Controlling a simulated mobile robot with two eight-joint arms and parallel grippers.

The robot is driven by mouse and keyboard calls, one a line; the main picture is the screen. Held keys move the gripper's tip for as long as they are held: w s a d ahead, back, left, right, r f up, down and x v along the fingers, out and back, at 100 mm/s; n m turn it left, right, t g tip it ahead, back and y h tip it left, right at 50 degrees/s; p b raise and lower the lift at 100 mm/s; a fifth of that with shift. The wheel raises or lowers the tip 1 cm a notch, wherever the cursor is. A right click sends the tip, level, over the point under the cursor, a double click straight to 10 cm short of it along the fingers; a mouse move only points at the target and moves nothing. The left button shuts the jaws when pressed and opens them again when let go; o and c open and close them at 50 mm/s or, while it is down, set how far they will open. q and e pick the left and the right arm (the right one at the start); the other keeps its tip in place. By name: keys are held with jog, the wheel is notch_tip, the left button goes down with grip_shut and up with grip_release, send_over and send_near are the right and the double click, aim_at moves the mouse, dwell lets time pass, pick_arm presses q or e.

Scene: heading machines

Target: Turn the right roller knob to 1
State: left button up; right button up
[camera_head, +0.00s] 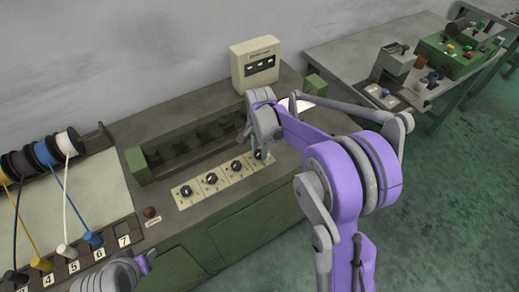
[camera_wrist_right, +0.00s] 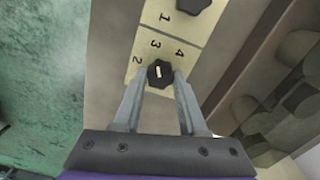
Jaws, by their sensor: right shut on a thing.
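A row of several black roller knobs on cream number plates runs along the front of the green machine; the leftmost knob (camera_head: 186,191) stands clear. My right gripper (camera_head: 260,150) is at the rightmost knob and partly covers it. In the right wrist view this black knob (camera_wrist_right: 160,74) sits between the two fingertips of my right gripper (camera_wrist_right: 159,78), which is shut on it. The numbers 2, 3 and 4 show around it; its 1 is hidden. A short pale mark shows on the knob. My left gripper (camera_head: 143,264) is partly in view at the bottom left; its jaws are unclear.
A cream box (camera_head: 255,65) with black switches stands behind the machine. A red button (camera_head: 150,212) sits left of the knobs. Cable spools (camera_head: 45,152) and numbered plugs (camera_head: 92,240) are at the left. Another bench (camera_head: 345,50) stands at the back right.

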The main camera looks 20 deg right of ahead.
pick_arm(q)
jog(key=shift+f, duration=0.15)
pick_arm(e)
grip_shut()
jog(key=shift+n+b, duration=0.45)
jog(key=shift+n, duration=0.65)
jog(key=n, duration=0.2)
jog(key=shift+n+b, duration=0.3)
jog(key=shift+b, duration=0.1)
jog(key=n+b, duration=0.1)
jog(key=n, duration=0.5)
jog(key=n+b, duration=0.1)
jog(key=n, duration=0.5)
jog(key=shift+a+n, duration=0.1)
jog(key=shift+n, duration=0.3)
pick_arm(q)
notch_tip(320, 180, down, 6)
jog(key=s+b, duration=0.1)
jog(key=s, duration=0.1)
pick_arm(e)
jog(key=n, duration=0.6)
jog(key=shift+n, duration=0.3)
jog(key=o, duration=1.1)
grip_release()
